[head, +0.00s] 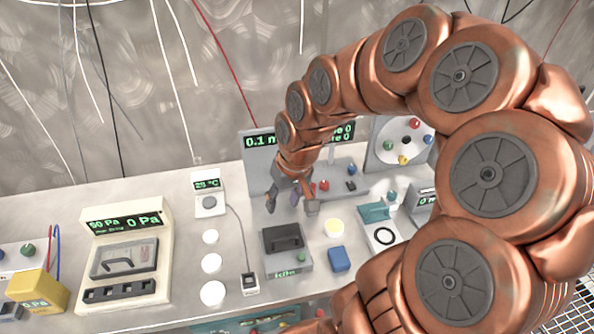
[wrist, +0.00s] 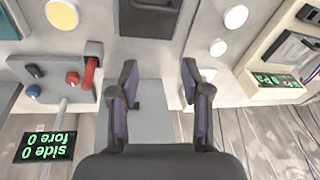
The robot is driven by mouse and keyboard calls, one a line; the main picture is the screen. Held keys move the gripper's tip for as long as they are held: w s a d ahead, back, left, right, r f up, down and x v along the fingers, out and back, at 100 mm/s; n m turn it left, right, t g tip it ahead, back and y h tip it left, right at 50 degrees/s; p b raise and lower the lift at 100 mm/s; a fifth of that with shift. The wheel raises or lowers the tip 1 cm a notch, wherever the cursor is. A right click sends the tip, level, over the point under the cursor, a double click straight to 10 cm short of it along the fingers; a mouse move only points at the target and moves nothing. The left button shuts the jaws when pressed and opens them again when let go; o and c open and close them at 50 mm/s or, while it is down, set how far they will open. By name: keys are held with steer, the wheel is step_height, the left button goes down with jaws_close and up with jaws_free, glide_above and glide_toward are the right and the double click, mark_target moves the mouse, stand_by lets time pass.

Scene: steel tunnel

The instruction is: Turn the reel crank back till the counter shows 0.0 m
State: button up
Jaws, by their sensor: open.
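The counter (head: 262,141) reads about 0.1 m in green on a grey upright panel (head: 256,175) at the back of the bench. My gripper (head: 291,200) hangs pointing down in front of this panel. In the wrist view my gripper (wrist: 158,82) is open, with nothing between its fingers. A grey plate (wrist: 155,112) shows below the gap. A red bent handle (wrist: 90,72) stands left of the fingers, apart from them. I cannot tell whether it is the reel crank. My arm and gripper hide part of the panel.
A side/fore display (head: 345,138) reads 0 and 0. A red knob (head: 323,186) and blue knob (head: 351,168) are near my gripper's right. A white disc with coloured knobs (head: 406,140) is right. White round pads (head: 211,263) lie left.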

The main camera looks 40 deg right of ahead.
steer(key=w+d+f+m+t+p, duration=0.1)
steer(key=w+d+m+t, duration=0.1)
steer(key=w+d, duration=0.35)
steer(key=w+d+m+t+p, duration=0.1)
steer(key=w+d, duration=0.1)
steer(key=d, duration=0.6)
steer(key=shift+p+x, duration=1.2)
steer(key=shift+x, duration=2.95)
steer(key=shift+w+a, duration=0.1)
steer(key=shift+a, duration=0.1)
jaws_close()
